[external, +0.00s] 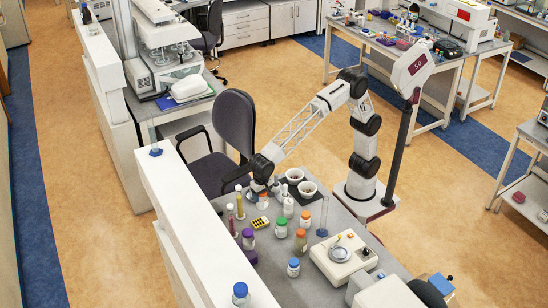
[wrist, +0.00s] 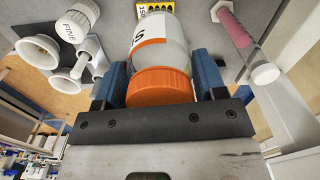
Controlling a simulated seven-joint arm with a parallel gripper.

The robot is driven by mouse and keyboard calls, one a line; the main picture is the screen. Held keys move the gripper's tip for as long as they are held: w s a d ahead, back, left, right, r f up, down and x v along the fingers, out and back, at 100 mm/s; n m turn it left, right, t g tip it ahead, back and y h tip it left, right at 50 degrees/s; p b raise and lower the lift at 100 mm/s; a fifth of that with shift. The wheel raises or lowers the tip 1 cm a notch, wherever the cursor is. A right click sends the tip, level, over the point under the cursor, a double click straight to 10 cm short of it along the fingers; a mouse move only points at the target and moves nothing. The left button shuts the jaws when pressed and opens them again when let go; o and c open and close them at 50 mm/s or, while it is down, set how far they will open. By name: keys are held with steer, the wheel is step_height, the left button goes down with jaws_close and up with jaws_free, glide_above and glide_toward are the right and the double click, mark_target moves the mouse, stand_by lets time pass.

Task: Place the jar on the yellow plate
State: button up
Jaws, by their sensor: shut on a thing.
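The jar (wrist: 165,52) has a clear body, a white label with an orange band, and an orange lid. In the wrist view it sits between the two blue fingers of my gripper (wrist: 158,82), which is shut on it near the lid. In the external view my gripper (external: 262,188) is over the far left part of the bench and partly hides the jar. The yellow plate (external: 260,223) lies on the bench with dark spots on it, nearer the camera than my gripper. In the wrist view the yellow plate (wrist: 153,7) shows beyond the jar, partly hidden by it.
Several jars stand nearby, including an orange-lidded jar (external: 300,238), a green-lidded jar (external: 281,229) and a blue-lidded jar (external: 293,268). White mortars (external: 307,189) stand to the right. A tube with a pink part (wrist: 235,30) is right of the jar. A white partition (external: 190,215) edges the bench.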

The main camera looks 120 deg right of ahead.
steer(key=s+d+f, duration=0.1)
steer(key=d+f, duration=0.3)
steer(key=f, duration=0.1)
steer(key=shift+d, duration=0.35)
steer(key=shift+f, duration=0.1)
step_height(320, 180, down, 6)
stand_by(0.6)
steer(key=shift+f, duration=0.15)
steer(key=shift+f, duration=1.8)
steer(key=shift+f, duration=0.1)
